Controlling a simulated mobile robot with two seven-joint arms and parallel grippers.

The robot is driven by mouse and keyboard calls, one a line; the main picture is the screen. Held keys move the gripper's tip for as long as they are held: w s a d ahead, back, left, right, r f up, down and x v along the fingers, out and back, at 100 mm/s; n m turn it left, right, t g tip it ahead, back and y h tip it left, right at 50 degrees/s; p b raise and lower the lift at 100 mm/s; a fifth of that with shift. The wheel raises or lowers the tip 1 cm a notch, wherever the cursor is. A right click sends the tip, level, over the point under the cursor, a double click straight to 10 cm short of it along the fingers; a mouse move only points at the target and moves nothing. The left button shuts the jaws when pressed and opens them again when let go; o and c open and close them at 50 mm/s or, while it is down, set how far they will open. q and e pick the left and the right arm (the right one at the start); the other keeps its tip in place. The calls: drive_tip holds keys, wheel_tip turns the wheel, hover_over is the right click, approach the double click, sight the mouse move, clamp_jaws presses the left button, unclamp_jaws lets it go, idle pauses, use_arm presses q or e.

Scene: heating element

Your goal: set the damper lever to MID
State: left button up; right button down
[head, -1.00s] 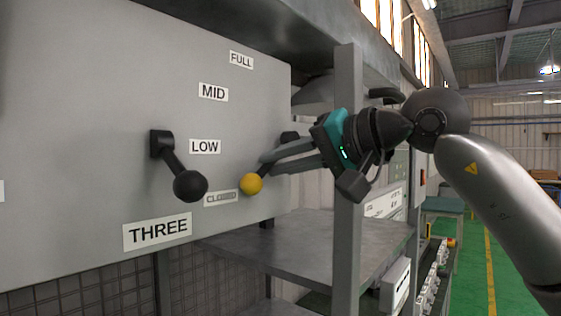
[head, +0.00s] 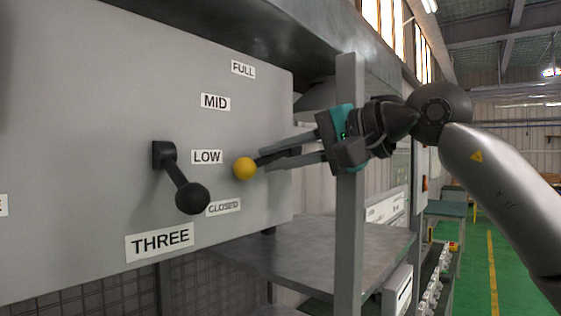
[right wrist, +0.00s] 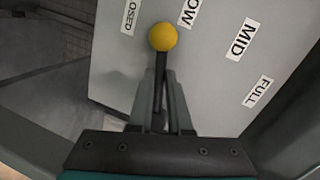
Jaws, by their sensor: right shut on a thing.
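The damper lever is a dark rod with a yellow ball knob (head: 245,168), on the grey panel's right part. Its knob is just right of the LOW label (head: 207,157), below the MID label (head: 215,102) and above the CLOSED label (head: 223,207). My right gripper (head: 268,160) is shut on the lever's rod behind the knob. In the right wrist view the knob (right wrist: 162,37) sits beyond the fingertips, with the rod (right wrist: 160,85) running between the fingers. The lever's pivot is largely hidden by the fingers in the head view. My left gripper is not in view.
A second lever with a black ball knob (head: 192,198) hangs left of the yellow one, above the THREE label (head: 160,240). The FULL label (head: 243,69) is near the panel's top. A grey upright post (head: 348,215) stands beside my right gripper.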

drive_tip(key=shift+r+m+y+p, duration=0.3)
drive_tip(key=shift+r+m, duration=0.7)
drive_tip(key=shift+m, duration=0.2)
drive_tip(key=c, duration=0.8)
unclamp_jaws()
drive_tip(key=shift+c, duration=0.2)
drive_tip(key=shift+f, duration=0.1)
drive_tip(key=b+v, duration=0.3)
drive_tip(key=v, duration=1.2)
drive_tip(key=shift+d+b, duration=0.2)
drive_tip(key=shift+b, duration=0.2)
